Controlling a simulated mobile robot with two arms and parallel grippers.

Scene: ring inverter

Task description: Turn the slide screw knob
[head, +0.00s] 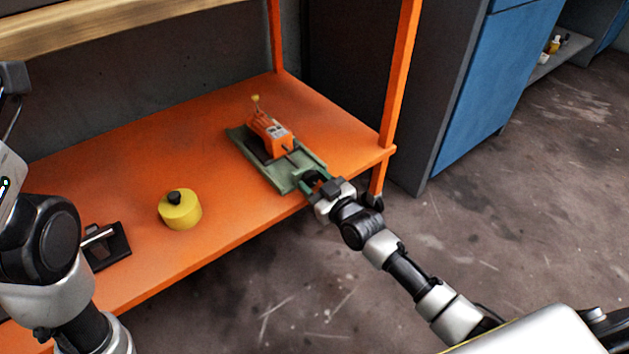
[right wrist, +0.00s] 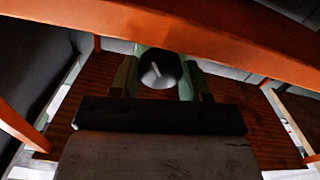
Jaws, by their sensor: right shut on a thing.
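The slide unit is a green base (head: 280,176) lying on the orange shelf, with an orange device (head: 268,132) mounted on it. My right gripper (head: 318,184) is at the near right end of the base, by the shelf's front edge. In the right wrist view, the dark round screw knob (right wrist: 160,73) with a pale metallic centre sits between the two fingers of my right gripper (right wrist: 157,80), which is shut on it. In the head view, the gripper mostly hides the knob. My left arm comes in at the left; its gripper does not show.
The orange shelf (head: 150,150) has an upright post (head: 398,75) near its right corner. A yellow cylinder with a black knob (head: 181,212) and a black object with a pale rod (head: 108,245) are on the shelf. The shelf's middle is clear. A blue cabinet (head: 500,75) stands behind right.

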